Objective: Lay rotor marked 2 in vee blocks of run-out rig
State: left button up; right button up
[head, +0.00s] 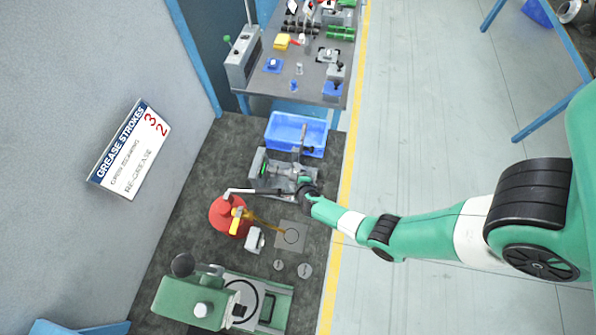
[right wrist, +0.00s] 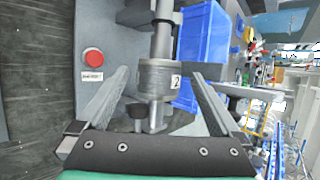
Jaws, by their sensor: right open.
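The rotor marked 2 (right wrist: 158,80), a grey cylinder on a thin shaft, shows in the right wrist view with its number facing the camera. My right gripper (right wrist: 160,76) is open, with one finger on each side of the rotor and a visible gap at each side. In the head view my right gripper (head: 304,186) is over the right part of the grey bench rig (head: 268,172). The vee blocks cannot be made out clearly, and I cannot tell what the shaft rests on. My left gripper is not in view.
A blue bin (head: 297,133) stands just beyond the rig. A red container (head: 226,216) with a yellow fitting and a green machine (head: 190,300) stand nearer. A grey panel with a red button (right wrist: 93,57) is left of the rotor.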

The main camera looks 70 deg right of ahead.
jog(key=p+v, duration=0.4)
jog(key=v, duration=0.6)
jog(key=shift+r+p, duration=0.25)
jog(key=shift+p, duration=0.1)
